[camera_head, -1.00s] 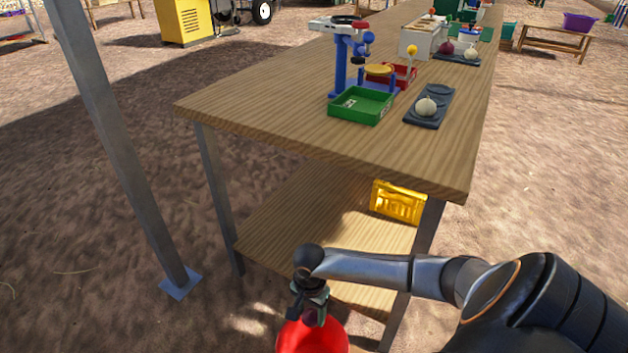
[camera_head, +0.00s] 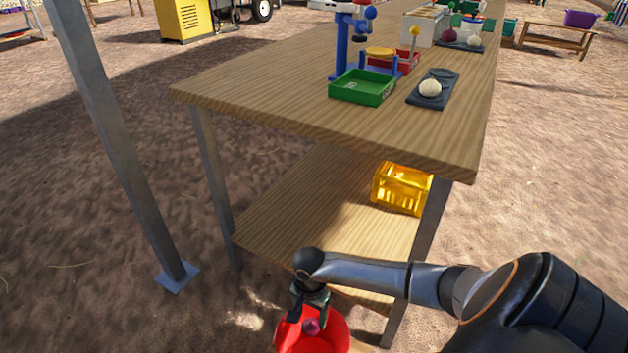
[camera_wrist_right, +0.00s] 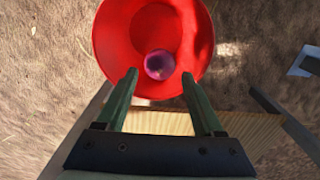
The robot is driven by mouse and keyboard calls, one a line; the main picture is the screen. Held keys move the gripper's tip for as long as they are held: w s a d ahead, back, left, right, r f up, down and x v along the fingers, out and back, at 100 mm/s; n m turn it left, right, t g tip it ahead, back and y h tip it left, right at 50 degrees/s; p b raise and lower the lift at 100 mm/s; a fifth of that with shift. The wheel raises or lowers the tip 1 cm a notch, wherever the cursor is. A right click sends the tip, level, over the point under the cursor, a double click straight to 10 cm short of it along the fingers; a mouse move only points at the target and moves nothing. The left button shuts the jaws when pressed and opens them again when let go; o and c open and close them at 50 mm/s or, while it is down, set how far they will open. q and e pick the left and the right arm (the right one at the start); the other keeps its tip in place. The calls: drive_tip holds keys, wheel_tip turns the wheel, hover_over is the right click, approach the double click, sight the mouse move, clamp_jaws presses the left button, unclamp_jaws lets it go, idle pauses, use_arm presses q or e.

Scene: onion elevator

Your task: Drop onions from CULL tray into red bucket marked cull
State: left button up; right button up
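The red bucket (camera_head: 335,333) stands low in front of the table; it fills the top of the right wrist view (camera_wrist_right: 115,40). A purple onion (camera_head: 311,326) shows inside the bucket's outline, below my right gripper (camera_head: 312,310). In the right wrist view the gripper's two fingers (camera_wrist_right: 159,80) are spread apart, and the onion (camera_wrist_right: 159,65) lies beyond their tips, clear of both. A red tray (camera_head: 406,62) sits on the table behind a green tray (camera_head: 363,87); its contents and lettering are not readable. My left gripper is out of view.
The wooden table (camera_head: 270,85) has a lower shelf (camera_head: 310,210) holding a yellow crate (camera_head: 402,188). A white onion (camera_head: 430,88) lies on a dark tray (camera_head: 447,76). A blue stand (camera_head: 342,45) rises behind the green tray. A metal post (camera_head: 125,150) stands at left.

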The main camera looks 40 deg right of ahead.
drive_tip(key=o, duration=0.3)
drive_tip(key=shift+o, duration=0.2)
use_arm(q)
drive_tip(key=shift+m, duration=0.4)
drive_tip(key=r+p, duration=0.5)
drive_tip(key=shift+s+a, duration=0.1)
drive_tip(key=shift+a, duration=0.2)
use_arm(e)
wheel_tip(320, 180, up, 13)
drive_tip(key=shift+f, duration=0.2)
drive_tip(key=shift+a, duration=0.1)
